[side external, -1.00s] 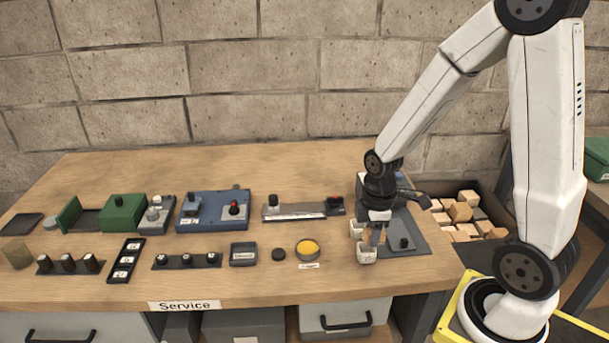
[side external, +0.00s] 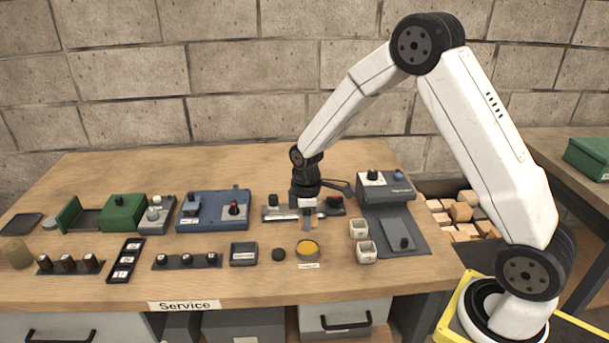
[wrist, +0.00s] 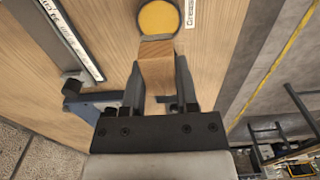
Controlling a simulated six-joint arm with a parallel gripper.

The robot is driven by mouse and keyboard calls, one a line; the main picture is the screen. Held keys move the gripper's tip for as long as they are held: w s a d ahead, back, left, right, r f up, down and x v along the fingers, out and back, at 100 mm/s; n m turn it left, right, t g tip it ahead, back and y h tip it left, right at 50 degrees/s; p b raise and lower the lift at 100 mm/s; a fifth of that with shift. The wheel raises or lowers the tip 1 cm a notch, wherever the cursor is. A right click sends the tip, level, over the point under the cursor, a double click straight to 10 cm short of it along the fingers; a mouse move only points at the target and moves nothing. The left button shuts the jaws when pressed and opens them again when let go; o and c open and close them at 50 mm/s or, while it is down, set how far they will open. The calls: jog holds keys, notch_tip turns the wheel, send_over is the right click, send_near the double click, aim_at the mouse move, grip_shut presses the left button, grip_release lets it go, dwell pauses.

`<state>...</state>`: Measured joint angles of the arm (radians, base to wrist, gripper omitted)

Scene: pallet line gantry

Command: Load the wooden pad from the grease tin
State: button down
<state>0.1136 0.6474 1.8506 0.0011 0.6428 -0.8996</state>
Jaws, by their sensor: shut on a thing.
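The wooden pad (wrist: 157,66) is a light wooden block between my gripper's two fingers (wrist: 157,85) in the wrist view. My gripper (side external: 308,222) is shut on it and points down, above the bench behind the grease tin. The grease tin (side external: 308,250) is a round open tin with yellow grease, standing near the bench's front with a small label before it. In the wrist view the tin (wrist: 158,20) lies just beyond the pad's far end. The pad looks apart from the grease, but its height over the bench is hard to tell.
A black round piece (side external: 278,254) and a small dark tray (side external: 243,254) stand left of the tin. Two white cube-like holders (side external: 366,252) stand to its right, beside a grey device (side external: 386,187). A metal rail fixture (side external: 290,213) lies behind my gripper.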

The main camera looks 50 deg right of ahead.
aim_at(306, 247)
jog(key=shift+f, duration=0.25)
jog(key=shift+f, duration=2.8)
jog(key=shift+f, duration=0.5)
dwell(0.5)
jog(key=shift+r, duration=3.5)
jog(key=s+a+r+m, duration=0.4)
jog(key=a+m, duration=0.1)
jog(key=m, duration=0.4)
jog(key=shift+s+r, duration=0.3)
jog(key=shift+s, duration=0.1)
